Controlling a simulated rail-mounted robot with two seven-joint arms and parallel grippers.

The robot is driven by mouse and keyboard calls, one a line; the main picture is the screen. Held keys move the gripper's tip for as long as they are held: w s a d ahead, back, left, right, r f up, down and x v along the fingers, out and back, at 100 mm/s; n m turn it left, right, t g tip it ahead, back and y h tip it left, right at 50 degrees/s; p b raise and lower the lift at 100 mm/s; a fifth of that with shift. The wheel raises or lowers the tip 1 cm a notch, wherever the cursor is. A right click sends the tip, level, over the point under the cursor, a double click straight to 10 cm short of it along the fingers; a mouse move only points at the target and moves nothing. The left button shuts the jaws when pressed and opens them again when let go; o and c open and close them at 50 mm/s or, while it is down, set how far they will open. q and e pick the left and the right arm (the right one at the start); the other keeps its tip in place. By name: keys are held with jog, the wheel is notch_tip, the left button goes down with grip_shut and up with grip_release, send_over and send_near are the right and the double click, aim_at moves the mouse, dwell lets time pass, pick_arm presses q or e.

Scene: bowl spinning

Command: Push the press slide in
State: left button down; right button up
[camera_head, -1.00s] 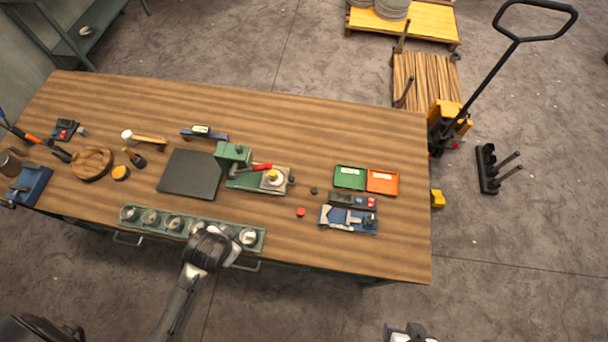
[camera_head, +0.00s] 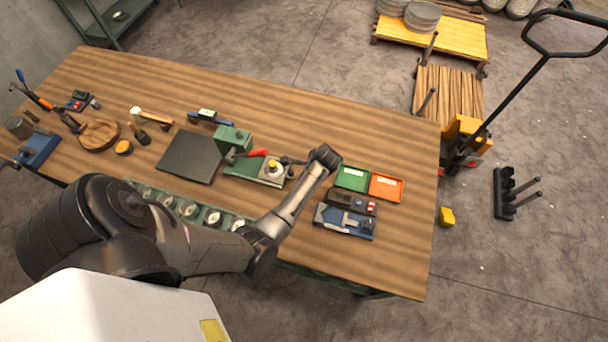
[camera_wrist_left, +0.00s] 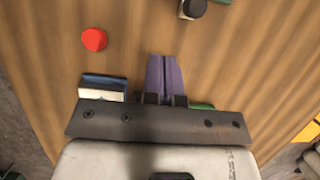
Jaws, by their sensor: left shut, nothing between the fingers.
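The green press (camera_head: 235,140) stands mid-table with its red handle (camera_head: 257,153) and a pale plate carrying a yellow-topped piece (camera_head: 271,167). The wrist view shows a dark round knob on a pale block (camera_wrist_left: 193,8) at the top edge, which looks like the outer end of the press slide. My left gripper (camera_wrist_left: 164,62) is shut and empty, its purple fingers side by side over the wood. It lies to the right of the press and points toward it, apart from the knob. In the head view my arm hides most of its fingers. My right gripper is out of view.
A red cap (camera_wrist_left: 94,39) lies on the wood beside my fingers. Green (camera_head: 352,178) and orange (camera_head: 386,187) trays and a blue tool holder (camera_head: 345,221) lie right of the press. A dark mat (camera_head: 189,157) lies to its left. The table's right end is clear.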

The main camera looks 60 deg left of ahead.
pick_arm(q)
jog(key=x, duration=0.6)
jog(key=shift+s+a+f, duration=0.1)
jog(key=shift+f, duration=0.15)
jog(key=shift+s+a+r+p, duration=0.1)
jog(key=shift+s+a+p, duration=0.25)
jog(key=shift+s+a, duration=0.9)
jog(key=shift+a, duration=0.3)
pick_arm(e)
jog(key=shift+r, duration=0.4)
